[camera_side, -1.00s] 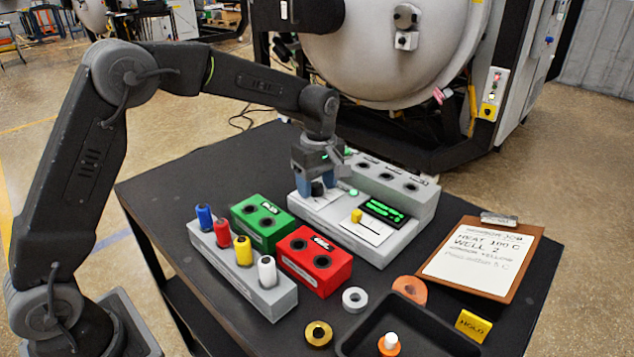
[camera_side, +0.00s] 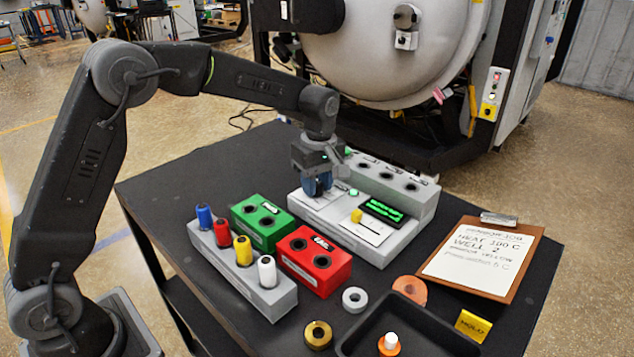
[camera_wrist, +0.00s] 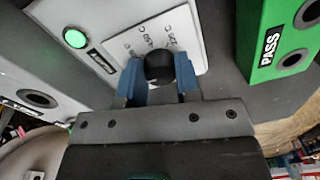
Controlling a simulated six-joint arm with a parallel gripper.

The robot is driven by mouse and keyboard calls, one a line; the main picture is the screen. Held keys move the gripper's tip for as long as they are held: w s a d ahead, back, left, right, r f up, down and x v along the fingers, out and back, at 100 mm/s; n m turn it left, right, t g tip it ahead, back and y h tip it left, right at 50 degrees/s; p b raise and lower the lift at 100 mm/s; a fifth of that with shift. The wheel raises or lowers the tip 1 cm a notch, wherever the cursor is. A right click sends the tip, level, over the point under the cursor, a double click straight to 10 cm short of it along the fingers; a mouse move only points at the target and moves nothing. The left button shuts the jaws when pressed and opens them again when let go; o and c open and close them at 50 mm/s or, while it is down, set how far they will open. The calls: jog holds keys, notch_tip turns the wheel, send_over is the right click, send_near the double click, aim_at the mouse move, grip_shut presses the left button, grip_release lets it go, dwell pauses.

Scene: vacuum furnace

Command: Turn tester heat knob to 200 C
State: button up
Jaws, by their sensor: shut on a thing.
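The tester (camera_side: 341,231) is a light grey box on the black table, with a yellow slider, a green display and a lit green button. Its black heat knob (camera_wrist: 159,67) sits on a white dial plate (camera_wrist: 178,30) in the wrist view. My gripper (camera_wrist: 160,75) has its blue fingers on both sides of the knob and is shut on it. In the side view my gripper (camera_side: 317,186) points down at the tester's left part and hides the knob. The dial marks are partly covered, and I cannot read the knob's setting.
A green PASS block (camera_side: 263,222), a red block (camera_side: 314,258) and a grey rack (camera_side: 242,283) with coloured plugs stand in front. A grey well block (camera_side: 395,185) is behind. A clipboard (camera_side: 480,259), black tray (camera_side: 350,340) and yellow HOLD sign (camera_side: 473,326) are at right.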

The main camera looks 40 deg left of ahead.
jog(key=m, duration=0.7)
jog(key=shift+m, duration=0.4)
jog(key=m, duration=0.3)
jog(key=shift+m, duration=0.3)
jog(key=m, duration=0.3)
jog(key=shift+m+t, duration=0.3)
jog(key=shift+m, duration=0.1)
jog(key=m, duration=1.1)
jog(key=shift+t, duration=0.3)
jog(key=shift+m, duration=0.3)
jog(key=o, duration=0.9)
jog(key=shift+s, duration=0.1)
